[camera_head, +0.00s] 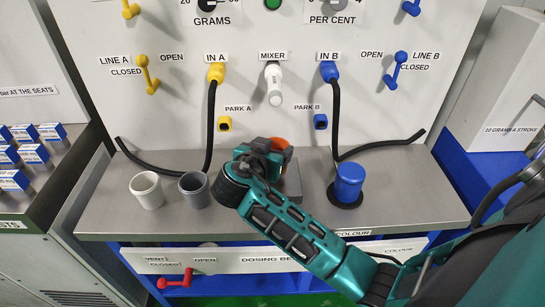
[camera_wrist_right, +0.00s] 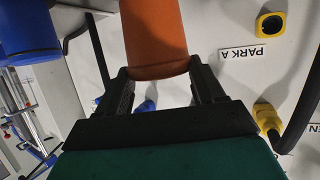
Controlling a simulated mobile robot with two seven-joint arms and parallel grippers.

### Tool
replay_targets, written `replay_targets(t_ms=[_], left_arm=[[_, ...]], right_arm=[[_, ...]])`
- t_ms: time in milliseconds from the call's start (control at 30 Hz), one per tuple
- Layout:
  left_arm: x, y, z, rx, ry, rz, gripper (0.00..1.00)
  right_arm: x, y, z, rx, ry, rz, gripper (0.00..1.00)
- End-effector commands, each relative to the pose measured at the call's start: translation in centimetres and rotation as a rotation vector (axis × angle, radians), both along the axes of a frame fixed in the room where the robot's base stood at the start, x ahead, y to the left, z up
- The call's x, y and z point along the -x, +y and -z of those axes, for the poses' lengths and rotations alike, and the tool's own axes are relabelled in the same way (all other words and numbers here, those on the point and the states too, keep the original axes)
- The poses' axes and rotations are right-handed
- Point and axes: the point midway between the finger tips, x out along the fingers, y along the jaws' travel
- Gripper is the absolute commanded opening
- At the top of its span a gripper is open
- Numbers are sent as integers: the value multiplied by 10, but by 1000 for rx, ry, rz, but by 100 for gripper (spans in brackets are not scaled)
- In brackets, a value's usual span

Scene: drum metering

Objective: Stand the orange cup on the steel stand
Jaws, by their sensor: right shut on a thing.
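My right gripper (camera_head: 265,152) is shut on the orange cup (camera_head: 281,144), over the middle of the steel counter. In the right wrist view the orange cup (camera_wrist_right: 155,35) sits between the two black fingers of the gripper (camera_wrist_right: 161,80). A grey block that looks like the steel stand (camera_head: 293,180) shows just below the cup, partly hidden by the gripper and arm. Whether the cup touches it cannot be told. My left gripper is not in view.
A white cup (camera_head: 147,190) and a grey cup (camera_head: 195,189) stand left of the gripper. A blue cup (camera_head: 348,182) stands on a dark round base at right. Black hoses (camera_head: 210,125) hang from the panel to the counter (camera_head: 420,200). The counter's far right is clear.

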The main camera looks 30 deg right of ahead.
Motion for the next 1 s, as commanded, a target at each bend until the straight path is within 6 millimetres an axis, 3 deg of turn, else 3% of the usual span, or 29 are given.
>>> replay_targets(t_ms=[167, 567, 600, 833, 1000], left_arm=[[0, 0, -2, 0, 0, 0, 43], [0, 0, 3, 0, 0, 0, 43], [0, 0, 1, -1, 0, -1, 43], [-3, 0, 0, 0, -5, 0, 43], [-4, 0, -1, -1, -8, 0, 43]], right_arm=[[0, -1, 21, 2, 2, 1, 32], [0, 0, 28, 0, 0, 1, 32], [0, 0, 26, 0, 0, 1, 72], [0, 0, 26, 0, 0, 1, 93], [0, 0, 26, 0, 0, 1, 93]])
